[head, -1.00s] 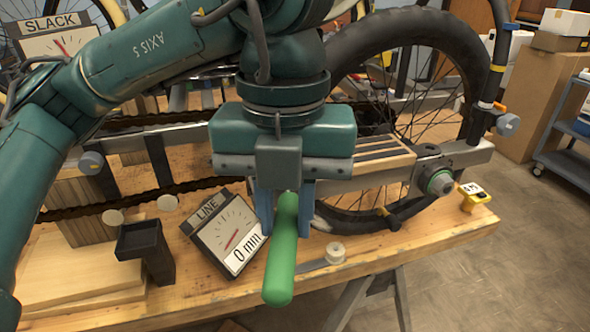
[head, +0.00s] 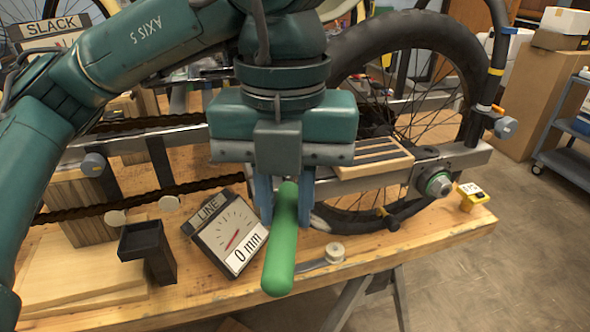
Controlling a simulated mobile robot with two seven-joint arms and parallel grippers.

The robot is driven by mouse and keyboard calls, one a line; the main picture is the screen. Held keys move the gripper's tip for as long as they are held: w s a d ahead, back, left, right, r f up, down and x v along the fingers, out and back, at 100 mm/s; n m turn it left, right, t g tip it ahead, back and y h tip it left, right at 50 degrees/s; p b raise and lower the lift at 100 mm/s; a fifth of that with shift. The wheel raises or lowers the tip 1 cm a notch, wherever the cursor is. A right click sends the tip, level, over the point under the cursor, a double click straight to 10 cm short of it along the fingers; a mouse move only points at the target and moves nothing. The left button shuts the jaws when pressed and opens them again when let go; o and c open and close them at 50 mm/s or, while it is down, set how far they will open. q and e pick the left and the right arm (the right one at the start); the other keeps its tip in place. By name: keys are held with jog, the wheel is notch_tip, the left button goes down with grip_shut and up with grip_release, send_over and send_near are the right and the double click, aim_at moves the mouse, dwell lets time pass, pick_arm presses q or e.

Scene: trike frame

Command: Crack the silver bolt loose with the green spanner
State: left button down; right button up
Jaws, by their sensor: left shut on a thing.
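My left gripper (head: 280,200) is shut on the green spanner (head: 280,245), above the front part of the bench. The spanner's thick green handle points towards me and downward; its far end is hidden by the gripper. My right gripper is not in view.
The LINE dial (head: 228,235) reads 0 mm, left of the spanner. A black holder (head: 147,246) stands farther left. The wheel (head: 400,30) rises behind.

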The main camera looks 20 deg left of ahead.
pick_arm(q)
jog(key=shift+r+p, duration=1.55)
jog(key=shift+r, duration=1)
